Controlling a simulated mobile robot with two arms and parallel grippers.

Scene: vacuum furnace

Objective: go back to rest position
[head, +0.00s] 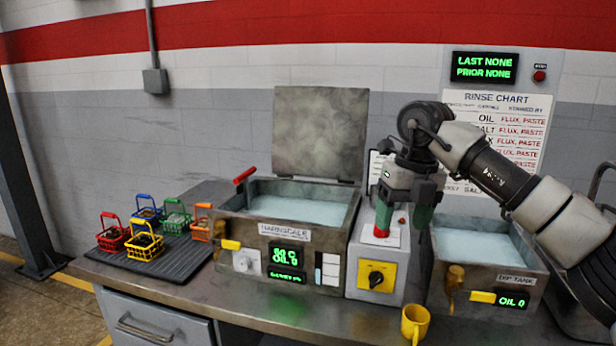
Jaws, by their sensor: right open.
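My right gripper (404,218) hangs pointing down from my arm, which comes in from the right. Its two green-tipped fingers are spread apart with nothing between them. They are in front of and above the grey control box (362,258) with a red button (381,232) and a black knob on a yellow plate. One fingertip overlaps the red button in the picture; I cannot tell whether they touch. The other finger is near the left edge of the dip tank (487,285). My left gripper is not in view.
The Harnscale tank (285,240) has its lid raised and holds pale liquid. Several small coloured baskets stand on a dark ribbed mat (172,262) at the left. A yellow mug (414,323) stands at the front edge. A rinse chart (500,118) hangs behind my arm.

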